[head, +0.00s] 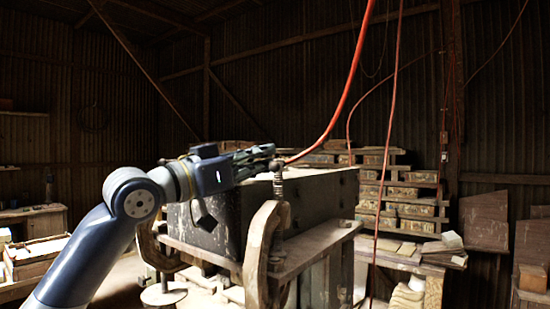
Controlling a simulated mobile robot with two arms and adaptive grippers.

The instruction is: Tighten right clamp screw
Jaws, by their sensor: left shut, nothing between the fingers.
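The right clamp (262,240) is a worn, curved tan metal frame that grips the edge of the press at the front. Its upright threaded screw (278,185) rises from the top of the frame. My left gripper (264,156) comes in from the left and is shut and empty, with its fingertips at the top of the screw. I cannot tell whether the fingertips touch it. A second clamp (148,243) sits on the press further left, partly hidden behind my left arm. My right gripper is out of view.
The dark press block (325,203) rests on a wooden plank (315,248). A red hose (352,75) hangs down to near my left fingertips, and a thin red cord (386,150) hangs right of the press. Shelves of stacked tiles (410,210) stand behind.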

